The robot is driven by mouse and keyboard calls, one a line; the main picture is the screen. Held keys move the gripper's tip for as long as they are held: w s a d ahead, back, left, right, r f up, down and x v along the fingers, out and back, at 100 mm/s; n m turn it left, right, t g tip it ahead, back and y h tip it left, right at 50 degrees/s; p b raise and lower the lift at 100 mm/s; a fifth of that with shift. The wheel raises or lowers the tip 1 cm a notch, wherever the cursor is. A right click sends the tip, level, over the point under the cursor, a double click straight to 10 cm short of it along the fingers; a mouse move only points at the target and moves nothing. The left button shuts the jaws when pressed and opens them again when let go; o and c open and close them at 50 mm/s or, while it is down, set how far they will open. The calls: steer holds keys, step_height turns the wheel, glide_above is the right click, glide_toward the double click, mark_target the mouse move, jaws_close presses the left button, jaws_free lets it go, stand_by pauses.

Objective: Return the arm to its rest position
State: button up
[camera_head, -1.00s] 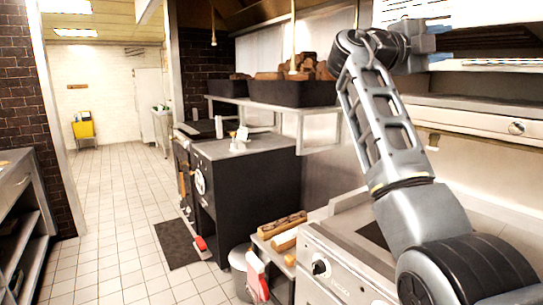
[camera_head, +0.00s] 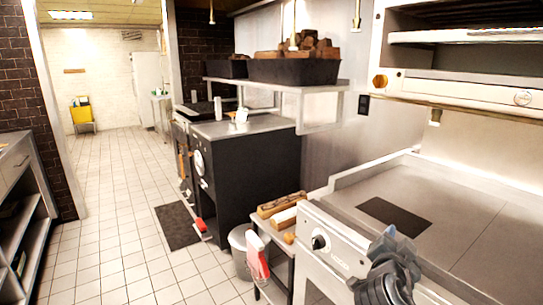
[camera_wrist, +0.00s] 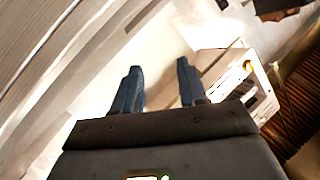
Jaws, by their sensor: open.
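My gripper (camera_wrist: 160,85) shows in the wrist view with its two blue-grey fingers apart and nothing between them. In the head view, the end of my arm with my gripper (camera_head: 390,245) is low at the bottom right, in front of the steel griddle counter (camera_head: 345,262). The fingertips are small there and partly merge with the wrist. No object is held.
The griddle top (camera_head: 455,195) is clear except for a dark plate (camera_head: 395,213). A salamander grill (camera_head: 470,70) hangs above it. A black oven unit (camera_head: 250,170), a shelf (camera_head: 275,87) with wood-filled black bins, a grey bucket (camera_head: 240,240) and a tiled floor (camera_head: 130,215) lie left.

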steer(key=s+a+f+n+y+b, duration=0.1)
steer(key=s+a+f+n+y, duration=0.15)
steer(key=s+f, duration=0.5)
steer(key=s+a+f+n+y+b, duration=0.1)
steer(key=s+f+n+y, duration=0.2)
steer(key=s, duration=0.7)
steer(key=s+a+f+n+y+b, duration=0.1)
steer(key=s+a+f+n, duration=0.15)
steer(key=s+f, duration=0.55)
steer(key=s+r+n+b, duration=0.1)
steer(key=s+r, duration=0.2)
steer(key=s, duration=0.6)
steer(key=s+r+n+y+b, duration=0.1)
steer(key=s+r, duration=0.3)
steer(key=s, duration=0.5)
steer(key=s+r+n+y+b, duration=0.1)
steer(key=s+r+n, duration=0.1)
steer(key=s, duration=0.6)
steer(key=shift+s+a+r+n+t, duration=0.25)
steer(key=shift+s+r+n+t, duration=0.15)
steer(key=shift+r, duration=0.4)
